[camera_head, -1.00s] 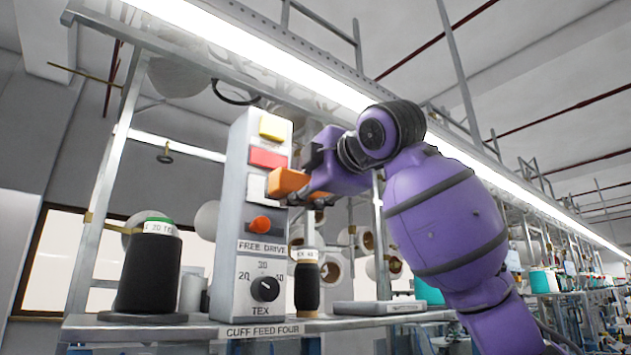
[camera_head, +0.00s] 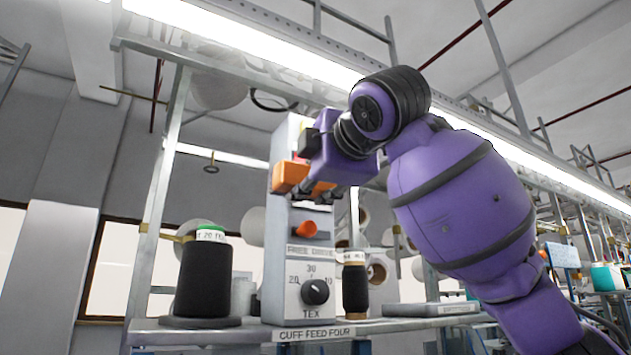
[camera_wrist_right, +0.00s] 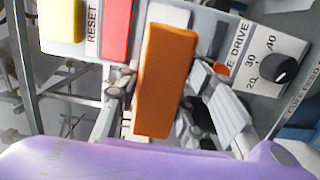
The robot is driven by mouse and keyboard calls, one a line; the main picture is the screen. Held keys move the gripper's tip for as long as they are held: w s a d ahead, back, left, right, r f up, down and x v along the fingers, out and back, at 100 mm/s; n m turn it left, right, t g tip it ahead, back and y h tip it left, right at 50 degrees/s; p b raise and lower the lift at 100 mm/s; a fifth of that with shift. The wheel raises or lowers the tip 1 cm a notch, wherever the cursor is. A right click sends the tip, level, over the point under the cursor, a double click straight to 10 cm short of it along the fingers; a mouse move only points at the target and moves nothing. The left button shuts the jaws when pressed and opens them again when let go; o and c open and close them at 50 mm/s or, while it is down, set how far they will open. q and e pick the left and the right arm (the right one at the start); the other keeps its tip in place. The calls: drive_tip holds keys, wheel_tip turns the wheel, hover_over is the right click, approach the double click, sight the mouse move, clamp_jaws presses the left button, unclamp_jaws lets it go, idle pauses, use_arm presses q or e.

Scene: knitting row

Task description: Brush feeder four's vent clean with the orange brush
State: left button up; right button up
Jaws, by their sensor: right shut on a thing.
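My right gripper (camera_head: 318,190) is shut on the orange brush (camera_head: 290,177), a plain orange block in front of the upper face of the grey feeder box (camera_head: 275,260). The shelf label below the box reads CUFF FEED FOUR. In the right wrist view the brush (camera_wrist_right: 165,80) lies between the fingers, over the panel beside the red button (camera_wrist_right: 117,28) and a white square (camera_wrist_right: 168,14). I cannot tell whether the brush touches the panel. No vent can be made out; the brush and gripper hide part of the face. My left gripper is not in view.
The box also carries an orange knob (camera_head: 305,229) and a black TEX dial (camera_head: 315,291). A black yarn cone (camera_head: 205,280) stands left of the box on the shelf (camera_head: 180,337), a smaller dark spool (camera_head: 355,287) right of it. A frame post (camera_head: 165,200) rises at left.

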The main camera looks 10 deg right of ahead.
drive_tip(key=shift+w+a, duration=0.3)
drive_tip(key=shift+w, duration=0.6)
idle(0.5)
drive_tip(key=shift+w+d, duration=0.2)
drive_tip(key=shift+d, duration=0.5)
drive_tip(key=shift+w+d, duration=0.25)
drive_tip(key=shift+d, duration=0.4)
drive_tip(key=shift+w+d, duration=0.2)
drive_tip(key=shift+d, duration=0.5)
drive_tip(key=shift+w+d, duration=0.3)
drive_tip(key=shift+d, duration=0.3)
drive_tip(key=shift+w+d, duration=0.3)
drive_tip(key=shift+d, duration=0.35)
drive_tip(key=shift+w+d, duration=0.3)
drive_tip(key=shift+d, duration=0.3)
drive_tip(key=shift+s+a, duration=0.5)
drive_tip(key=shift+a, duration=0.85)
drive_tip(key=shift+s+a, duration=0.5)
drive_tip(key=shift+a, duration=0.8)
drive_tip(key=shift+s+a, duration=0.5)
drive_tip(key=shift+a, duration=0.85)
drive_tip(key=shift+r, duration=0.1)
drive_tip(key=shift+w+d, duration=1.5)
drive_tip(key=shift+d, duration=2.5)
drive_tip(key=shift+s+a, duration=0.5)
drive_tip(key=shift+a, duration=0.85)
drive_tip(key=shift+s+a, duration=0.5)
drive_tip(key=shift+a, duration=0.8)
drive_tip(key=shift+s+a, duration=0.5)
drive_tip(key=shift+a, duration=0.85)
